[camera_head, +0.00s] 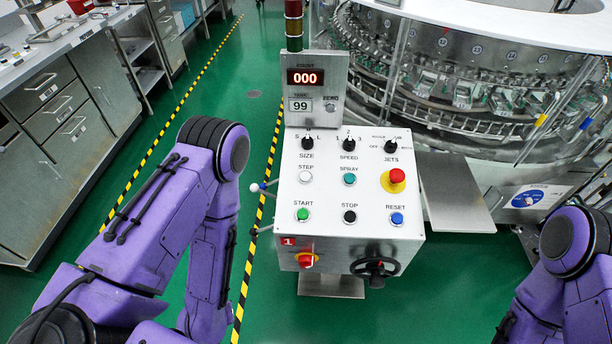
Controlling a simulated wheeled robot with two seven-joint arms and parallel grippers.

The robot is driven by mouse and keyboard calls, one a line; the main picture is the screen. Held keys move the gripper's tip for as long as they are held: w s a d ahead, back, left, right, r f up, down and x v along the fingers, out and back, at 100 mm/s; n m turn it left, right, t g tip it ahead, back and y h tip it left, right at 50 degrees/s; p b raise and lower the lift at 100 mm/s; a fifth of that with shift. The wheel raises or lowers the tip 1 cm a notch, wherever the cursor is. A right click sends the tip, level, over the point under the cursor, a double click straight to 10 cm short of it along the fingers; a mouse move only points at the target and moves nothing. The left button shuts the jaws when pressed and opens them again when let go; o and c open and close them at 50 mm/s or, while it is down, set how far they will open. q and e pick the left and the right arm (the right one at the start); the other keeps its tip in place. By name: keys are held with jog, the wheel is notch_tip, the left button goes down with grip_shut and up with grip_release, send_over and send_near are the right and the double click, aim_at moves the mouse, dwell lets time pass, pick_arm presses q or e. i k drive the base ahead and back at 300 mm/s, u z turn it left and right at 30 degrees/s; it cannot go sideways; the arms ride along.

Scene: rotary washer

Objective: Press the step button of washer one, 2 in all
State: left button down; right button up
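The control panel (328,237) of washer one stands in the centre, with a red "1" label (289,241) on its lower left. The white step button (306,177) is at the left of the middle row, under the word STEP. The count display (306,77) reads 000, and a smaller display (300,105) below it reads 99. The rotary washer (470,85) is behind the panel to the right. My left arm comes in from the left and ends its visible part left of the panel. My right arm shows at the lower right. Neither gripper is in view.
Near the step button are the green start button (303,214), teal spray button (349,179), black stop button (350,216) and blue reset button (396,218). A red emergency knob (397,176) sticks up at the right. A metal shelf (452,190) juts out right of the panel.

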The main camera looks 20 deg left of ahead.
aim_at(305, 176)
jog(key=k, duration=1.25)
jog(key=z, duration=0.65)
jog(key=i, duration=1.5)
jog(key=u, duration=1)
jog(key=i, duration=0.2)
jog(key=u, duration=0.25)
